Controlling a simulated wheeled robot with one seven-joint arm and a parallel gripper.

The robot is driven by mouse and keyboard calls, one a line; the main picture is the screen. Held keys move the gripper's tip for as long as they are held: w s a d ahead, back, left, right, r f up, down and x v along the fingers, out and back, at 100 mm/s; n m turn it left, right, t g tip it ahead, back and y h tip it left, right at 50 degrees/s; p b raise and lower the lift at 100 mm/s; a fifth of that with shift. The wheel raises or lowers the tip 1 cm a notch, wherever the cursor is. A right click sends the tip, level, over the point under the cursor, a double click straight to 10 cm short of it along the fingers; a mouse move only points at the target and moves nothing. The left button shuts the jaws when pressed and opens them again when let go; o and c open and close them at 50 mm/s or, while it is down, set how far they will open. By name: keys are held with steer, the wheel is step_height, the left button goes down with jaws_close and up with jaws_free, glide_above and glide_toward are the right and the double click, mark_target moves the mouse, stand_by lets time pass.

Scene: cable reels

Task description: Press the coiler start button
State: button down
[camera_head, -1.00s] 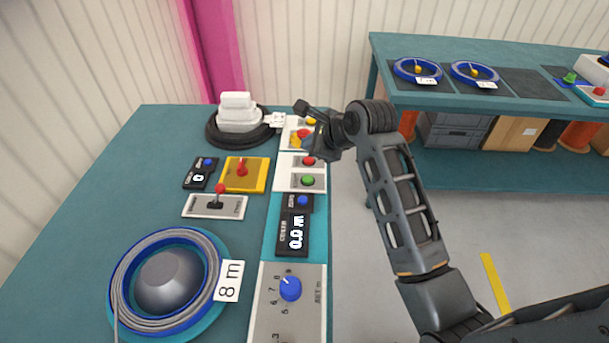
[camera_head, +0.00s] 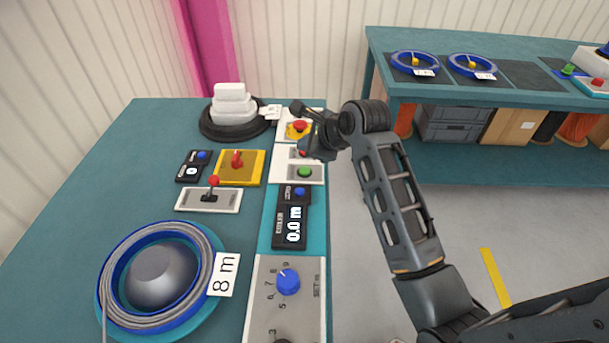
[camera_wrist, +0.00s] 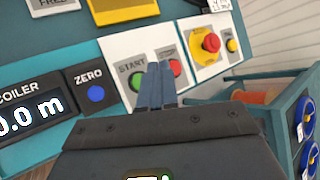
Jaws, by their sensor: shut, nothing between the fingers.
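The green START button (camera_wrist: 137,82) sits on a white panel in the wrist view; it also shows in the head view (camera_head: 305,172). A red button (camera_wrist: 175,68) sits beside it on the same panel. My gripper (camera_wrist: 160,70) is shut and empty. In the wrist view its fingertips lie between the green and red buttons, partly covering both; I cannot tell whether they touch the panel. In the head view my gripper (camera_head: 310,150) is over the red button's side of the panel, and the green button is clear of it.
A yellow-backed red emergency button (camera_wrist: 207,43) is beside the panel. The coiler display (camera_head: 292,222) reads 0.0 m, with a blue ZERO button (camera_wrist: 96,93). A blue dial (camera_head: 288,281) is nearer. A coiled cable reel (camera_head: 160,280) is at the left. Another bench (camera_head: 450,90) stands right.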

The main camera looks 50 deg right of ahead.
mark_target(306, 172)
step_height(306, 172, down, 2)
steer(key=shift+f+b, duration=0.25)
steer(key=shift+b, duration=0.8)
steer(key=shift+f+b, duration=0.35)
steer(key=shift+f, duration=0.85)
steer(key=shift+f, duration=0.25)
steer(key=shift+f, duration=0.15)
